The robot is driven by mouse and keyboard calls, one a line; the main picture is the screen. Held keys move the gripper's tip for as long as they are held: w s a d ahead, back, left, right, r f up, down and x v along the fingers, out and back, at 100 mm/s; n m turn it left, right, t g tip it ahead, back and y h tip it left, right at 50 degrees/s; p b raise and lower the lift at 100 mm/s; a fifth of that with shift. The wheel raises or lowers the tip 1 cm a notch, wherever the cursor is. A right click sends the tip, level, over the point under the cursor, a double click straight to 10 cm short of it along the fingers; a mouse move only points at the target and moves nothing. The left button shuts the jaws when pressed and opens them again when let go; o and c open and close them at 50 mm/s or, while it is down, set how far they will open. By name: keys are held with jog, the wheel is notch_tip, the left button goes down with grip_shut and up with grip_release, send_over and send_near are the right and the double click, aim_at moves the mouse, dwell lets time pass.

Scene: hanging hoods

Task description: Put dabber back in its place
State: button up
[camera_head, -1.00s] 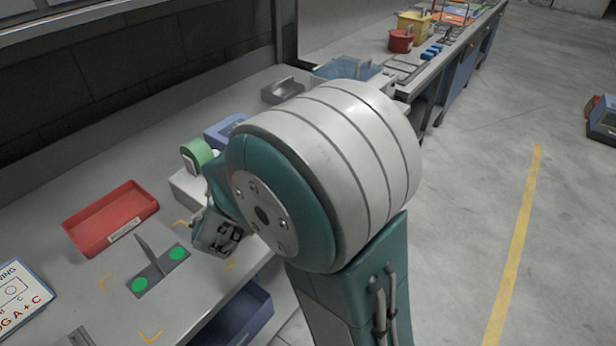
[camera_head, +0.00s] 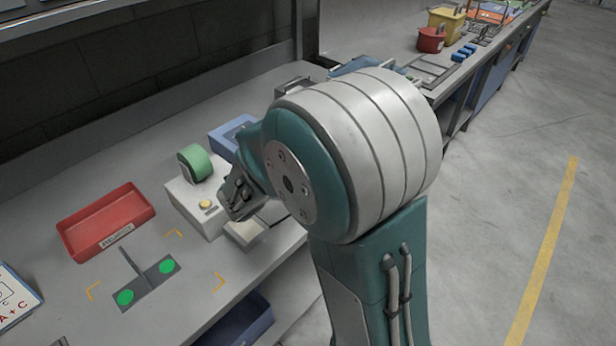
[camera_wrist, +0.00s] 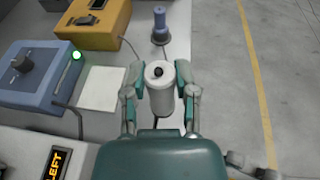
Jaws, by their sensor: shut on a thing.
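In the wrist view, my gripper (camera_wrist: 161,92) is shut on a pale, off-white cylinder (camera_wrist: 161,104) with a dark spot in its top, which I take to be the dabber. One teal finger presses on each side of it. It is near the right edge of the bench. In the head view, my wrist hides most of the gripper, and I cannot make out the cylinder there. A blue upright cylinder on a wider base (camera_wrist: 160,26) stands ahead of the gripper.
A pale flat pad (camera_wrist: 102,88), a blue box with a knob (camera_wrist: 38,74) and a yellow box (camera_wrist: 92,22) lie left of the gripper. In the head view, a red tray (camera_head: 105,240) and a white box (camera_head: 190,205) are on the bench. Open floor lies right.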

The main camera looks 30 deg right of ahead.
jog(key=shift+w+d+f, duration=0.65)
jog(key=shift+w+f, duration=0.05)
jog(key=shift+f, duration=0.85)
jog(key=shift+w+d+f, duration=0.6)
jog(key=shift+w+f, duration=0.05)
jog(key=shift+f, duration=0.85)
jog(key=shift+w+d+f, duration=0.65)
jog(key=shift+w+f, duration=0.05)
jog(key=shift+f, duration=0.85)
jog(key=shift+f, duration=0.1)
jog(key=o, duration=0.9)
